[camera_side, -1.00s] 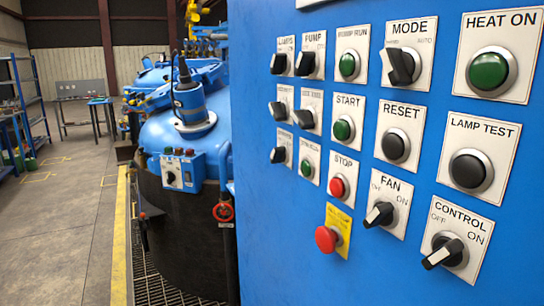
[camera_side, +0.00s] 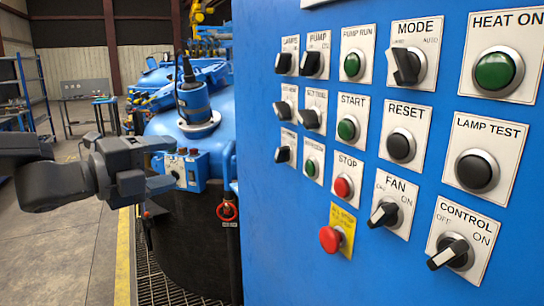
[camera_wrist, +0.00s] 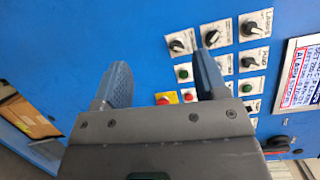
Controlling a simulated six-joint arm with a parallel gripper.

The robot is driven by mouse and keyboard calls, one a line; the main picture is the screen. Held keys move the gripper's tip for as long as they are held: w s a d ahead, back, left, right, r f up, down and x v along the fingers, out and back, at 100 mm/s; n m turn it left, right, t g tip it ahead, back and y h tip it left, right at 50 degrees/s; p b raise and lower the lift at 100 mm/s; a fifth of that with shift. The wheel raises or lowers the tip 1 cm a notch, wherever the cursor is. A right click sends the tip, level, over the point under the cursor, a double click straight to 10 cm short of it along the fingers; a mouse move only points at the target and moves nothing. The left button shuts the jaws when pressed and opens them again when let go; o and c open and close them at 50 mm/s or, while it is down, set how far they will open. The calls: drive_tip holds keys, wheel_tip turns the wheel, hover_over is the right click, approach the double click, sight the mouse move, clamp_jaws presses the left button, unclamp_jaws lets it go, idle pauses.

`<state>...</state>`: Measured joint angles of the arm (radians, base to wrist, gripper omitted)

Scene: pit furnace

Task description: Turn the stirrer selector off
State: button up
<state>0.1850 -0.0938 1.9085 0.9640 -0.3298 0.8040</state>
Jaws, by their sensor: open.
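The blue control panel (camera_side: 300,240) carries rows of selectors and push buttons on white plates. The word stirrer is not readable on any plate, so I cannot tell which selector it is. Small-print candidates are the black selectors in the left column, such as the lower-left selector (camera_side: 283,154) and the middle-left selector (camera_side: 283,109). My gripper (camera_side: 168,164) is at the left in the side view, apart from the panel's labelled face. In the wrist view my gripper (camera_wrist: 160,75) is open and empty, with blue-grey fingers towards the panel and nothing between them touched.
A red emergency button (camera_side: 331,239) sits on a yellow plate low on the panel. Readable selectors include FAN (camera_side: 384,214), CONTROL (camera_side: 449,251) and MODE (camera_side: 407,65). A blue furnace vessel (camera_side: 160,125) stands behind my gripper.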

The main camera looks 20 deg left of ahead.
sight(276, 156)
drive_tip(key=w+d+m+g+h, duration=0.1)
drive_tip(key=w+d+m, duration=0.1)
drive_tip(key=d, duration=0.3)
drive_tip(key=w+d+m+g+h, duration=0.1)
drive_tip(key=w+d+m+h, duration=0.1)
drive_tip(key=w+d, duration=0.3)
drive_tip(key=w+d+m+h, duration=0.2)
drive_tip(key=w+d+m, duration=0.1)
drive_tip(key=d+m, duration=0.1)
drive_tip(key=shift+w+d+f+g, duration=0.1)
drive_tip(key=shift+w+d+g, duration=0.1)
drive_tip(key=shift+d, duration=0.25)
drive_tip(key=shift+w+d+f+g, duration=0.1)
drive_tip(key=shift+d+g, duration=0.1)
drive_tip(key=shift+d, duration=0.2)
drive_tip(key=c, duration=0.9)
